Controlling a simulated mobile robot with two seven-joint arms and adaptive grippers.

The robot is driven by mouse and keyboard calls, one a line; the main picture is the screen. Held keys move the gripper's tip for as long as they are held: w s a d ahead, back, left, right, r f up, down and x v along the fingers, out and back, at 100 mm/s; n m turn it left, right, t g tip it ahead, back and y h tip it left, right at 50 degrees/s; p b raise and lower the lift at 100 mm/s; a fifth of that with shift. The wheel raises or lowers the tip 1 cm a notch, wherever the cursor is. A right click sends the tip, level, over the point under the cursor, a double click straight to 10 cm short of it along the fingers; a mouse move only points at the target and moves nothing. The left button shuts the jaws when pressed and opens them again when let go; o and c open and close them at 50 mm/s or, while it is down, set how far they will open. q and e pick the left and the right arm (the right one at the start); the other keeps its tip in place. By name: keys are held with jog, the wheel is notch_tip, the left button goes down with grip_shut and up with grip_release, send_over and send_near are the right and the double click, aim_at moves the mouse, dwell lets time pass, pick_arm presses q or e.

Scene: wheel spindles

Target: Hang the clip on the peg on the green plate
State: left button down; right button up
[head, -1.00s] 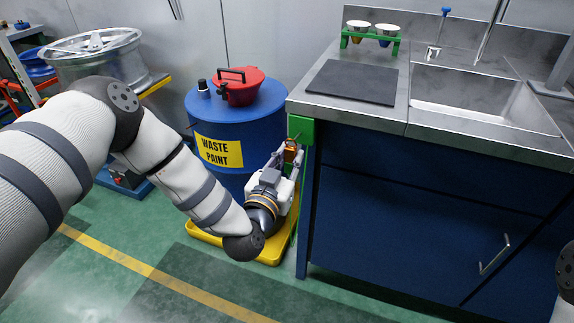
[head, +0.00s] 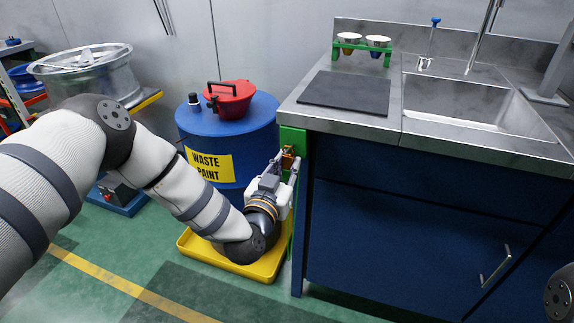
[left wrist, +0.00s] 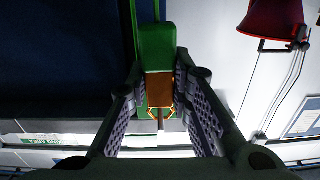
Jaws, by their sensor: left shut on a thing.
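My left gripper (head: 287,165) is shut on the clip (head: 289,153), a small orange-brown block, at the left end of the sink counter. In the left wrist view the clip (left wrist: 159,90) sits between the two fingers (left wrist: 160,105), with a thin orange wire loop on its lower side. The green plate (head: 292,138) is on the cabinet's side edge. It also shows in the left wrist view (left wrist: 156,45), right behind the clip. I cannot make out the peg, nor tell whether the clip touches the plate. My right gripper is not in view.
The blue sink cabinet (head: 400,220) is close on the right. The green floor in front is clear.

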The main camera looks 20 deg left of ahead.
pick_arm(q)
jog(key=c, duration=1.4)
grip_release()
jog(key=shift+o, duration=0.2)
